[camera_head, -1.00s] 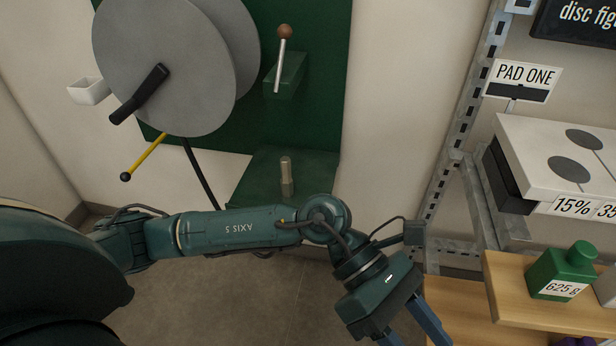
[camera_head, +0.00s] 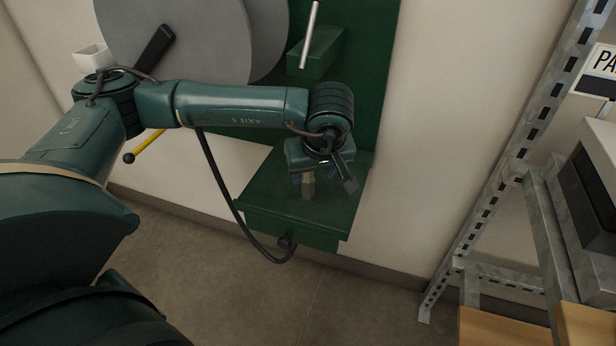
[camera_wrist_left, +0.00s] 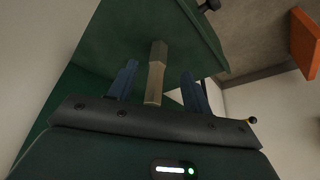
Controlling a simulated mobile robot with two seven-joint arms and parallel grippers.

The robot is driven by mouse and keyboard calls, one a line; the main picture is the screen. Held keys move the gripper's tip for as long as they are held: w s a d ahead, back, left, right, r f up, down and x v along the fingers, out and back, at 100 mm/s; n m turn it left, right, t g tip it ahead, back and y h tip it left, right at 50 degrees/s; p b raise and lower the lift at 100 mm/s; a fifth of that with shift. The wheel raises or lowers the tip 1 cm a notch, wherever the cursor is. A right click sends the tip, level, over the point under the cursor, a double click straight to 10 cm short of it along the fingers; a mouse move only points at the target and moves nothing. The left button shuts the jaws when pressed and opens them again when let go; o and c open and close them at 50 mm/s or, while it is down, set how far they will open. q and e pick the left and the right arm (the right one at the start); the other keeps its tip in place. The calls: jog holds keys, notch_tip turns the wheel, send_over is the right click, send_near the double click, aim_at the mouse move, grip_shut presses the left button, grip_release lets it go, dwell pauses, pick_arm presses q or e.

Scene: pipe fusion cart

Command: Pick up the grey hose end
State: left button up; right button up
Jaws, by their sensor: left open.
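The grey hose end (camera_head: 308,187), a short upright grey-brown post, stands on the green shelf (camera_head: 265,195) below the reel. My left gripper (camera_head: 310,176) is over it, pointing down. In the left wrist view, the hose end (camera_wrist_left: 155,82) sits between the two blue fingers of the open left gripper (camera_wrist_left: 159,76), with a gap on each side. In the head view the gripper body hides its top. My right gripper is not in view.
A black hose (camera_head: 220,185) hangs from the big grey reel (camera_head: 175,40) and loops to the shelf's front edge. A yellow lever (camera_head: 148,145) is left of it. A metal rack (camera_head: 505,170) stands at the right. Floor in front is clear.

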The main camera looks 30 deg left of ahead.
aim_at(308, 175)
pick_arm(q)
jog(key=shift+w+a, duration=0.4)
jog(key=shift+a, duration=0.05)
jog(key=shift+w+a, duration=0.85)
jog(key=shift+a, duration=0.1)
jog(key=shift+a+b+x, duration=0.2)
jog(key=shift+b+x, duration=0.1)
jog(key=shift+x, duration=0.9)
jog(key=shift+w+a+f, duration=0.1)
jog(key=shift+w+f, duration=0.25)
jog(key=shift+c, duration=0.4)
grip_shut()
